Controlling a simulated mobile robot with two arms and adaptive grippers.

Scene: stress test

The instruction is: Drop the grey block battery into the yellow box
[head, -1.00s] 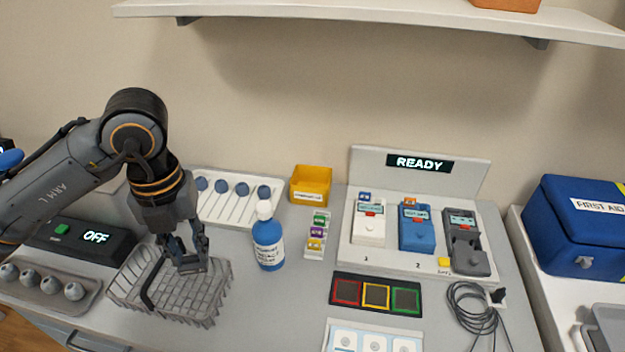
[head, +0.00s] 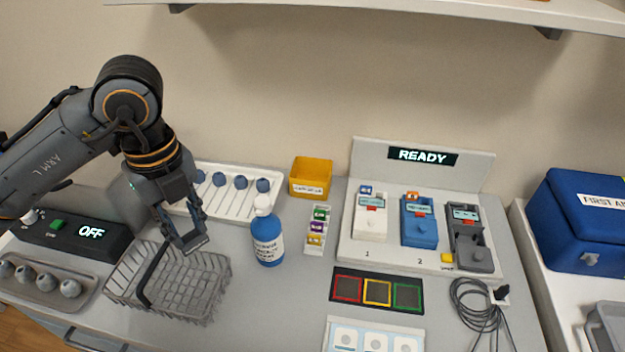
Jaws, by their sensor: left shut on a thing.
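My left gripper (head: 190,240) is at the left, over the back part of the grey wire basket (head: 218,288). Its fingers are shut on a small dark grey piece, the grey block battery (head: 194,244) as far as I can tell; the fingers cover most of it. The yellow box (head: 311,178) stands upright at the back of the counter, to the right of the gripper and apart from it. It has a white label on its front, and little of its inside shows. My right gripper is not in view.
A blue bottle (head: 267,238) stands between the basket and the yellow box's side of the counter. A white rack (head: 234,206) with blue round knobs lies behind the gripper. A small block tray (head: 316,230) and the charging station (head: 385,248) are to the right.

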